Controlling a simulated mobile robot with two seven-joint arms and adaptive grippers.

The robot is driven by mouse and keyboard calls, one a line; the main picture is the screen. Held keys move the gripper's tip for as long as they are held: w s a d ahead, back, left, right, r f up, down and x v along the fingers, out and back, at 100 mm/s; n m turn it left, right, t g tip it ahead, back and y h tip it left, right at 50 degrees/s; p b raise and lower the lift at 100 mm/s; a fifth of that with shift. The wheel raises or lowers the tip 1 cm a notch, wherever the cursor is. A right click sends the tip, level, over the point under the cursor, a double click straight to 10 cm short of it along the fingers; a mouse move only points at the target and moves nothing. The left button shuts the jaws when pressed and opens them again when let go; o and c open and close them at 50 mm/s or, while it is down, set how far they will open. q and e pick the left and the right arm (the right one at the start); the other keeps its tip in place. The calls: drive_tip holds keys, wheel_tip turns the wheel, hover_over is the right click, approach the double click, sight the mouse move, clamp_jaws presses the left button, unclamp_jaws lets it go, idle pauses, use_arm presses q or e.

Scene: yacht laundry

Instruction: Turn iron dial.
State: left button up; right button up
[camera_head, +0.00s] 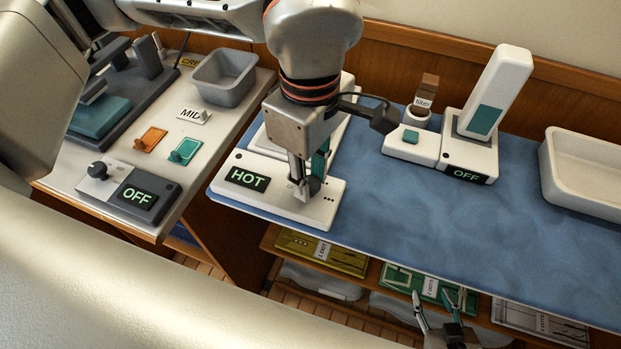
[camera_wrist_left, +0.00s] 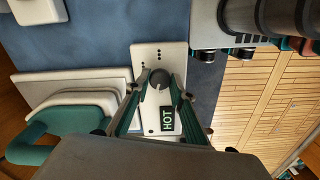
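The iron dial, a dark round knob (camera_wrist_left: 160,79), sits on a white control panel (camera_head: 325,213) whose display (camera_head: 247,179) reads HOT. My left gripper (camera_head: 308,187) points down over this panel and hides most of the knob in the head view. In the left wrist view its two fingers (camera_wrist_left: 157,77) stand apart, one on each side of the knob, with small gaps seeming to show. The white iron with a teal handle (camera_wrist_left: 30,140) lies beside the panel. My right gripper (camera_head: 440,304) is open and empty, low in front of the shelf.
A grey panel with a knob (camera_head: 97,170) and an OFF display stands on the left counter, near orange and teal switches and a grey bin (camera_head: 224,77). On the blue mat (camera_head: 440,215) are another OFF device (camera_head: 469,157) and a white tray (camera_head: 585,190). The mat's middle is clear.

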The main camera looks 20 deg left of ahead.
use_arm(q)
drive_tip(key=shift+n+b, duration=0.35)
drive_tip(key=shift+n, duration=0.65)
use_arm(e)
drive_tip(key=shift+s+f, duration=0.3)
drive_tip(key=shift+f, duration=0.4)
use_arm(q)
drive_tip(key=shift+f+n, duration=0.1)
drive_tip(key=shift+n, duration=0.7)
drive_tip(key=o, duration=0.6)
use_arm(e)
drive_tip(key=shift+f, duration=0.2)
use_arm(q)
drive_tip(key=shift+r+p, duration=1)
drive_tip(key=shift+r, duration=1.6)
use_arm(e)
drive_tip(key=shift+w+r, duration=0.3)
drive_tip(key=shift+r, duration=0.6)
drive_tip(key=shift+w+r, duration=0.25)
drive_tip(key=shift+r, duration=0.6)
